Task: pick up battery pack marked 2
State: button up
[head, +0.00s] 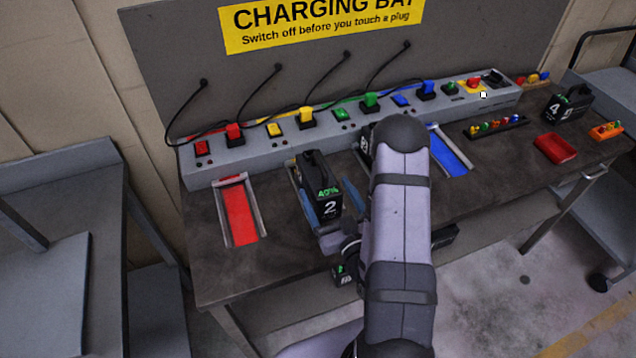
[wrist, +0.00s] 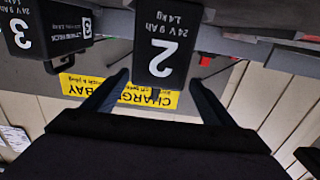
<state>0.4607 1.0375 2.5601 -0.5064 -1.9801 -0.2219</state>
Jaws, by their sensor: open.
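Battery pack 2 (head: 321,189) is black with a white "2" and a green "40%" display. It stands upright in a dock at the table's front, left of my arm in the head view. In the wrist view, battery pack 2 (wrist: 163,45) appears upside down, straight ahead of my gripper (wrist: 160,78). The two fingers are apart, with the pack's numbered face ahead between their tips. I see no grip on it. In the head view my arm link hides most of the gripper.
Battery pack 3 (wrist: 48,28) stands beside pack 2, mostly behind my arm in the head view (head: 364,146). An empty red dock (head: 239,215) is at left, a blue one (head: 452,152) right. Pack 4 (head: 567,106) is far right. A power strip (head: 300,135) with plugs runs behind.

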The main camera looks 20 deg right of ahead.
aim_at(320, 176)
jog(key=shift+w+f+b, duration=0.2)
jog(key=shift+w+b, duration=0.3)
jog(key=shift+b, duration=0.2)
jog(key=shift+w+r+b, duration=0.1)
jog(key=shift+w+b, duration=0.35)
jog(key=shift+w, duration=0.1)
jog(key=shift+w+d+b, duration=0.1)
jog(key=shift+w+b, duration=0.2)
jog(key=shift+w, duration=0.3)
jog(key=w+p, duration=0.1)
jog(key=w, duration=0.2)
jog(key=shift+r+p, duration=0.1)
jog(key=shift+p, duration=0.25)
jog(key=shift+w, duration=0.5)
jog(key=shift+d, duration=0.1)
jog(key=c, duration=1.9)
jog(key=shift+w, duration=0.1)
grip_shut()
